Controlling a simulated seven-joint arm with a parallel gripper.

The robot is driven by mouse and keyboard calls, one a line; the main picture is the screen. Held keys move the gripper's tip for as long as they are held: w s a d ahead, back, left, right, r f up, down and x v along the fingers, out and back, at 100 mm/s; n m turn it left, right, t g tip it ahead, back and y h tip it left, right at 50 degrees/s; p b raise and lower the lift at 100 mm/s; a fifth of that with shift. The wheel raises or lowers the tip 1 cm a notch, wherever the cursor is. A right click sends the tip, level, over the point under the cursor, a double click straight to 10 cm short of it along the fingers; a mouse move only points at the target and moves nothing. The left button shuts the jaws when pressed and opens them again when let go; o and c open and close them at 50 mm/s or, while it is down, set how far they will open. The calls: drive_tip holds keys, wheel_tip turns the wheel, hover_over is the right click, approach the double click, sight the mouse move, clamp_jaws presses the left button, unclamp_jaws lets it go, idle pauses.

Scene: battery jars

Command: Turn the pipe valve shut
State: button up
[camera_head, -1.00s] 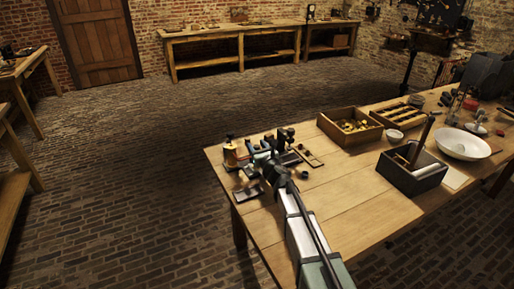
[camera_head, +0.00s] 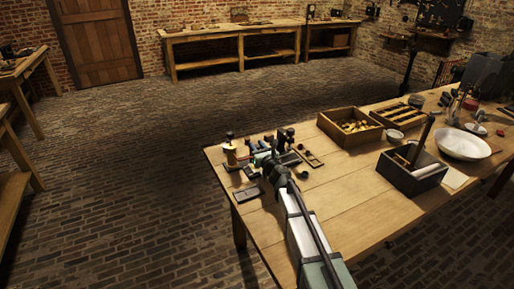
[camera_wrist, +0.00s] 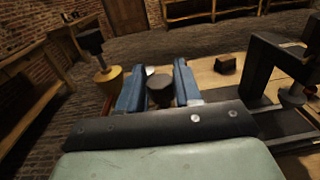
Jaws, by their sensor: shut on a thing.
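My gripper (camera_wrist: 160,85) has its two blue fingers either side of a dark, round-topped knob (camera_wrist: 160,90) and is shut on it. Whether this knob is the pipe valve's handle I cannot tell; its lower part is hidden behind my gripper's dark crossbar. A brass-coloured fitting with a dark knob on top (camera_wrist: 107,78) stands upright just left of the fingers. In the head view this fitting (camera_head: 231,156) is at the table's far left corner, and my gripper (camera_head: 262,152) is right of it, partly hidden by my wrist.
A black bracket (camera_wrist: 270,68) rises close on the right. A wooden box of brass parts (camera_head: 340,136) and a dark box (camera_head: 430,178) stand to the right. The table's front middle is clear.

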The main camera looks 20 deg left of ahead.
drive_tip(key=shift+w+n+g+y, duration=0.1)
drive_tip(key=shift+n+g+y, duration=0.2)
drive_tip(key=shift+y, duration=0.1)
drive_tip(key=n+g+y, duration=0.3)
drive_tip(key=g, duration=0.1)
drive_tip(key=shift+w+f, duration=0.1)
drive_tip(key=shift+w, duration=0.05)
drive_tip(key=n+g+y, duration=0.1)
drive_tip(key=n+g, duration=0.2)
drive_tip(key=g, duration=0.2)
drive_tip(key=shift+n+y, duration=0.4)
drive_tip(key=n+g, duration=0.3)
drive_tip(key=g, duration=0.2)
drive_tip(key=shift+g, duration=0.3)
drive_tip(key=shift+n+g, duration=1.3)
drive_tip(key=shift+g, duration=0.4)
drive_tip(key=shift+s+n+g+h, duration=0.25)
drive_tip(key=shift+n+g+h, duration=0.05)
drive_tip(key=shift+g, duration=0.2)
drive_tip(key=o, duration=0.9)
